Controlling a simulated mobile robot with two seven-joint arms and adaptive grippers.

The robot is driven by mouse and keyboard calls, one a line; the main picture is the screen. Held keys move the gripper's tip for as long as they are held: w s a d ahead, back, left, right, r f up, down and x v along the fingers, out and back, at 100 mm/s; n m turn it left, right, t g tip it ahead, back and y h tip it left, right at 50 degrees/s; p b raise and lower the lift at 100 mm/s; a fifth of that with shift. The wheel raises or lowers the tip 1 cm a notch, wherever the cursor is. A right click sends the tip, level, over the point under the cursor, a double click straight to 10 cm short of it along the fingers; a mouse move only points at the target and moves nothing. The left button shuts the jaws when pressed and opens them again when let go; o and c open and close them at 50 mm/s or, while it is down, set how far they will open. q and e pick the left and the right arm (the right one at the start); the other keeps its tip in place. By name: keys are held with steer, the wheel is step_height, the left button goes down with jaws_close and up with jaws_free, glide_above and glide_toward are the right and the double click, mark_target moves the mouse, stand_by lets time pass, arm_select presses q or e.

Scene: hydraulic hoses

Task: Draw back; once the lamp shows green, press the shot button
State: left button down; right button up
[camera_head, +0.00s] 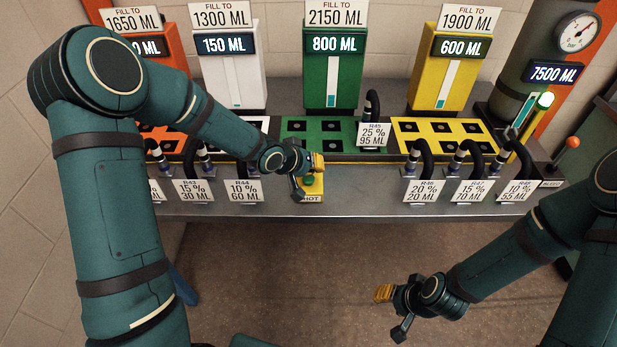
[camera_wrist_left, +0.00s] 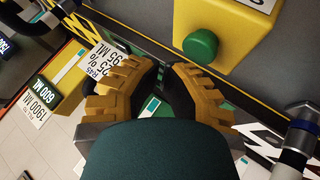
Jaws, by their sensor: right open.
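The shot button is a green knob (camera_head: 309,181) on a small yellow box (camera_head: 313,196) at the bench's front edge. In the left wrist view the green knob (camera_wrist_left: 201,44) and yellow box (camera_wrist_left: 238,28) lie beyond my fingertips, uncovered. My left gripper (camera_head: 308,170) is over the box in the head view; in the wrist view its yellow fingers (camera_wrist_left: 166,72) lean close together with nothing seen between them. Whether they are shut is unclear. My right gripper (camera_head: 391,312) is open and empty, over the floor before the bench.
Orange, white, green (camera_head: 334,75) and yellow (camera_head: 444,78) dispensers line the back of the bench (camera_head: 340,205). Several black hoses with labels stand along the front; hose R45 (camera_head: 372,107) stands at the green plate. A tank with a gauge (camera_head: 577,32) stands at right.

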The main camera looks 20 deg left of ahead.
mark_target(313, 178)
arm_select(q)
steer(key=shift+f, duration=0.1)
steer(key=shift+f+b, duration=0.35)
steer(key=shift+f+b, duration=0.35)
steer(key=shift+f, duration=0.1)
stand_by(0.9)
stand_by(0.4)
steer(key=shift+r+p, duration=0.8)
steer(key=shift+r, duration=0.1)
step_height(313, 178, up, 5)
steer(key=p, duration=0.4)
stand_by(0.9)
